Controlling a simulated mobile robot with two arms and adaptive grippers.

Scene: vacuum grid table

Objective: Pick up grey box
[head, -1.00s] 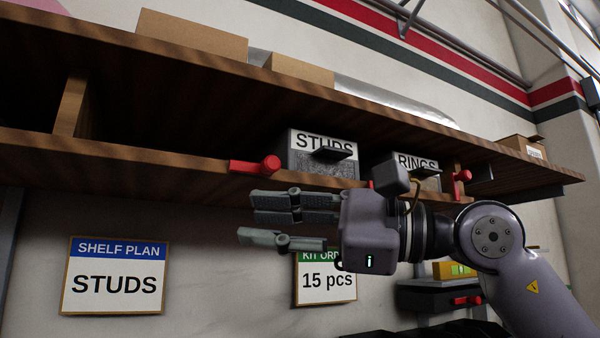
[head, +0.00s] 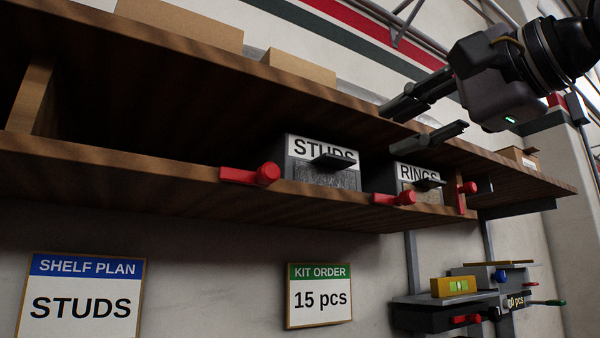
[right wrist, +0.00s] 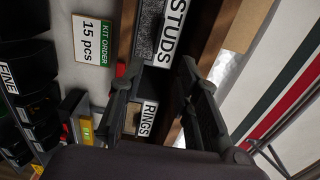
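A grey box labelled STUDS (head: 322,174) stands on the wooden shelf, with a dark handle on its front. It also shows in the right wrist view (right wrist: 147,42). A second grey box labelled RINGS (head: 418,187) stands to its right, and its label also shows in the right wrist view (right wrist: 147,118). My right gripper (head: 392,127) is open and empty, up near the upper shelf edge in the head view, above the RINGS box in the picture. In the right wrist view its fingers are spread, with the RINGS box seen beyond them. My left gripper is not in view.
Red clamps (head: 266,174) sit along the shelf's front edge (head: 120,186). Brown cartons (head: 300,68) lie on the upper board. Signs reading SHELF PLAN (head: 85,295) and KIT ORDER (head: 319,298) hang below. A yellow level (head: 456,287) lies at lower right. The shelf's left bay is empty.

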